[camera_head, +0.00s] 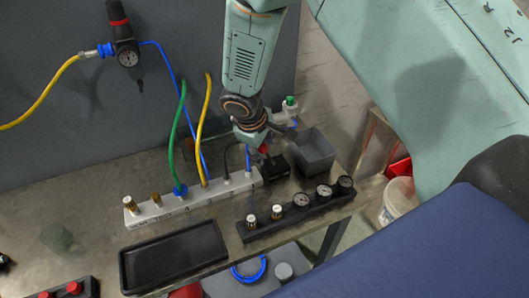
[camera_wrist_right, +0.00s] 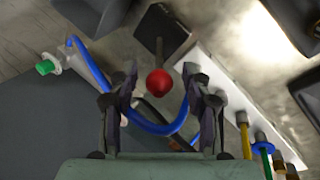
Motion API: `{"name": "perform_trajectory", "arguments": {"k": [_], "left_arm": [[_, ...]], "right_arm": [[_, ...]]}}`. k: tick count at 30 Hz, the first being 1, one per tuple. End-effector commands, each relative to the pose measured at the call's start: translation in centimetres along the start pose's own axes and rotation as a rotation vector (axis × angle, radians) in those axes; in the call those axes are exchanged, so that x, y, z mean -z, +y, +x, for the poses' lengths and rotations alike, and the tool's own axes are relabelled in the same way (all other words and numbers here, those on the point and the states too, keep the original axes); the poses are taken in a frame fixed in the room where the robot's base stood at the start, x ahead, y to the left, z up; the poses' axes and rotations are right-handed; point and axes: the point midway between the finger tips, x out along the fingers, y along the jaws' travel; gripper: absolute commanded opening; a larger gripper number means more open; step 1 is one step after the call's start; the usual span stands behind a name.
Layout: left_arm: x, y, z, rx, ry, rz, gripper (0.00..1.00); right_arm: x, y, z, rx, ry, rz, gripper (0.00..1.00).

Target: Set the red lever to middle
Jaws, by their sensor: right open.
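The red lever has a round red knob (camera_wrist_right: 159,82) on a thin dark stem that rises from a black base (camera_wrist_right: 163,32). In the head view the knob (camera_head: 263,148) shows just below my right gripper (camera_head: 258,138), and the black base (camera_head: 275,168) sits at the right end of the white manifold. In the right wrist view my right gripper (camera_wrist_right: 160,92) is open, with the knob appearing between its two fingers. I cannot tell whether the fingers touch it. The lever's exact setting is hard to read. My left gripper is not in view.
A white manifold (camera_head: 213,194) with coloured hoses runs left of the lever. A grey bin (camera_head: 312,150) stands close behind it on the right. A black gauge block (camera_head: 290,216) and an empty black tray (camera_head: 172,257) lie nearer. A blue hose (camera_wrist_right: 150,127) loops close to the fingers.

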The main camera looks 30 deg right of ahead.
Motion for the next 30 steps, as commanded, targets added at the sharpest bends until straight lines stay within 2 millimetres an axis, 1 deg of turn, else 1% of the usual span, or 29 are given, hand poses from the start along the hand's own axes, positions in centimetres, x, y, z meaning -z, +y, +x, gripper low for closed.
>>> {"name": "perform_trajectory", "arguments": {"k": [1,6,10,17,30], "left_arm": [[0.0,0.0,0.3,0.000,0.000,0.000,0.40],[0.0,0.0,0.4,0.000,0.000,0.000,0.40],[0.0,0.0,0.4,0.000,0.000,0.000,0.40],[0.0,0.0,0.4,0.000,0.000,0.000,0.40],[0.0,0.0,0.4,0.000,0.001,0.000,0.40]], "right_arm": [[-0.1,-0.1,1.0,0.002,-0.001,0.001,0.49],[0.0,0.0,2.6,0.001,0.000,0.001,0.49],[0.1,0.1,3.1,0.000,0.000,0.003,0.49],[0.2,0.2,3.2,0.000,0.001,0.003,0.49],[0.3,0.2,3.2,0.000,0.001,0.002,0.12]]}}
